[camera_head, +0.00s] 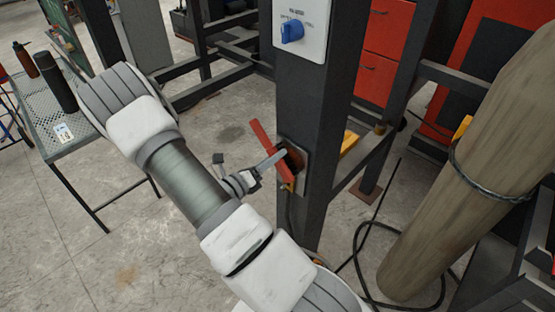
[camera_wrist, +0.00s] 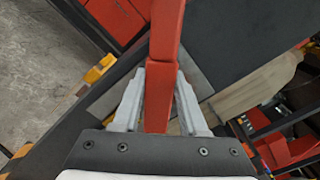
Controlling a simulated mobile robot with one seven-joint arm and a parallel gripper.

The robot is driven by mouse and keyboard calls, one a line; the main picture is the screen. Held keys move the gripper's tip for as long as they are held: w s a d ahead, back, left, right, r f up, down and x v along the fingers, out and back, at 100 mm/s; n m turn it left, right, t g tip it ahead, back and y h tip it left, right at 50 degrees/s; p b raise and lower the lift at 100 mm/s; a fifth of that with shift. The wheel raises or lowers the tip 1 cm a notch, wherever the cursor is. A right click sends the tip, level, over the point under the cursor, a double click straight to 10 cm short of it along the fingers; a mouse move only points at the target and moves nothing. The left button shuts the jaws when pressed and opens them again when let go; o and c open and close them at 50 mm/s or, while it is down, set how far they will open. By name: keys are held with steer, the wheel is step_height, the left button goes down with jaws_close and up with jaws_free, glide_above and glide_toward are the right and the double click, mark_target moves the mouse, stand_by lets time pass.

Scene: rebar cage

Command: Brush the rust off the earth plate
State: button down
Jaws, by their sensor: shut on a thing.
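My gripper (camera_head: 272,162) is shut on a red-handled brush (camera_head: 261,138). In the wrist view the red handle (camera_wrist: 166,40) runs up between the two grey fingers of my gripper (camera_wrist: 158,95). The earth plate (camera_head: 304,174) is a small grey plate on the dark steel post, with a brown patch partly visible. My gripper and the brush are right in front of it, covering part of it. In the wrist view a grey plate edge (camera_wrist: 104,105) shows behind the fingers. The bristles are hidden, so I cannot tell whether they touch the plate.
A box with a blue rotary switch (camera_head: 292,31) is on the post (camera_head: 314,110) above the plate. A thick tan column (camera_head: 460,175) and a black cable (camera_head: 362,255) are at right. A mesh table (camera_head: 92,130) with two bottles stands at left. Floor between is clear.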

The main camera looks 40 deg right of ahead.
mark_target(265, 149)
steer(key=shift+w, duration=1.5)
steer(key=shift+a+r+p, duration=0.15)
steer(key=shift+r+p, duration=0.7)
steer(key=shift+s+d+f+p, duration=0.1)
steer(key=shift+s+p, duration=0.05)
steer(key=shift+s, duration=1.15)
steer(key=shift+s+d+r+p, duration=0.1)
steer(key=shift+s+d+p, duration=0.1)
steer(key=shift+s, duration=1.15)
steer(key=shift+s+d+f+p, duration=0.1)
steer(key=shift+s+p, duration=0.05)
steer(key=shift+s, duration=1.25)
steer(key=shift+w+a+p, duration=0.2)
steer(key=shift+w+a, duration=0.05)
steer(key=shift+w, duration=1.8)
steer(key=shift+w+a+p, duration=0.2)
steer(key=shift+w, duration=1.8)
steer(key=shift+a, duration=0.1)
steer(key=shift+s+a+p, duration=0.15)
steer(key=shift+a+p, duration=0.1)
steer(key=shift+a, duration=1.2)
steer(key=shift+s+a+p, duration=0.1)
steer(key=shift+a+p, duration=0.1)
steer(key=shift+a, duration=1.25)
